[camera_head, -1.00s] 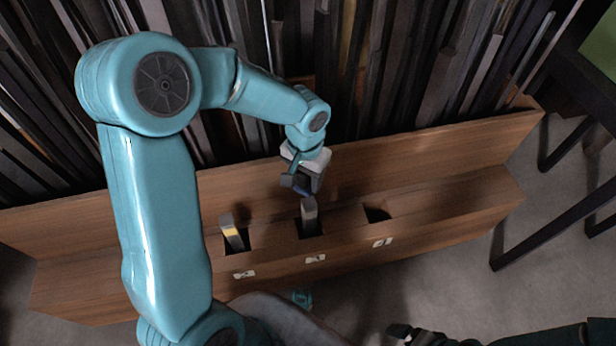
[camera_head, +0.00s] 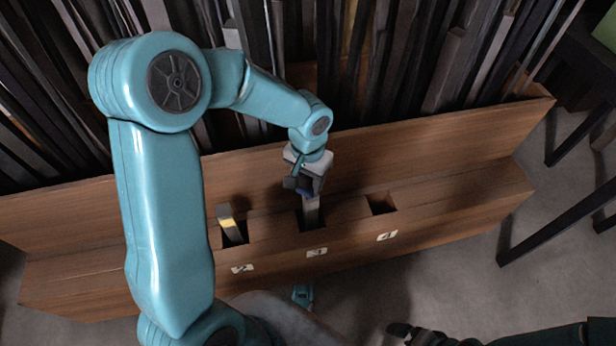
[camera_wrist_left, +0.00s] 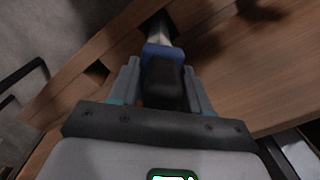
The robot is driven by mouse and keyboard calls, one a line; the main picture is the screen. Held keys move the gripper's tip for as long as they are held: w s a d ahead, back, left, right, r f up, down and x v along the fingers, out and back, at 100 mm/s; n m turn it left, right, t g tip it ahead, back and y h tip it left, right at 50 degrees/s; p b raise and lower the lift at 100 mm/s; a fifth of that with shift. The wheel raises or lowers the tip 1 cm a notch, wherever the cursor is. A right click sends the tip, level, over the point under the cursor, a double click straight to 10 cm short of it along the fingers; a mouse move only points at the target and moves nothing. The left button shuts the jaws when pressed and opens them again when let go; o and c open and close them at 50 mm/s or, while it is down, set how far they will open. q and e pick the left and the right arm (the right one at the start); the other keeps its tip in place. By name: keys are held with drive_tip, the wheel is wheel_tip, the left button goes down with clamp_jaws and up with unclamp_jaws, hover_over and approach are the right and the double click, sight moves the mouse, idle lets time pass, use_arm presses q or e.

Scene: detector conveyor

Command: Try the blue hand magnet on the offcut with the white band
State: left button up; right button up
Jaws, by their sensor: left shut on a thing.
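My left gripper (camera_head: 306,188) is shut on the blue hand magnet (camera_wrist_left: 160,52), whose dark body sits between the fingers in the left wrist view. In the head view the magnet is mostly hidden by the gripper; a bit of blue shows at the top end of a grey offcut (camera_head: 311,212). This offcut stands in the middle slot, and its pale end shows just beyond the magnet in the left wrist view (camera_wrist_left: 158,30). I cannot tell whether they touch. No white band is clear on it. Another offcut (camera_head: 230,229) with a yellow band leans in the left slot.
The wooden rack (camera_head: 450,205) has number plates below its slots. The right slot (camera_head: 382,204) looks empty. Many dark bars and strips (camera_head: 400,70) stand packed behind the rack. Dark table legs (camera_head: 556,228) stand at the right over grey floor.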

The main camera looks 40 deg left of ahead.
use_arm(q)
drive_tip(key=shift+f+b, duration=0.9)
drive_tip(key=shift+f, duration=0.1)
idle(0.3)
drive_tip(key=shift+r, duration=0.1)
idle(0.6)
drive_tip(key=shift+r+p, duration=4)
drive_tip(key=shift+r, duration=1)
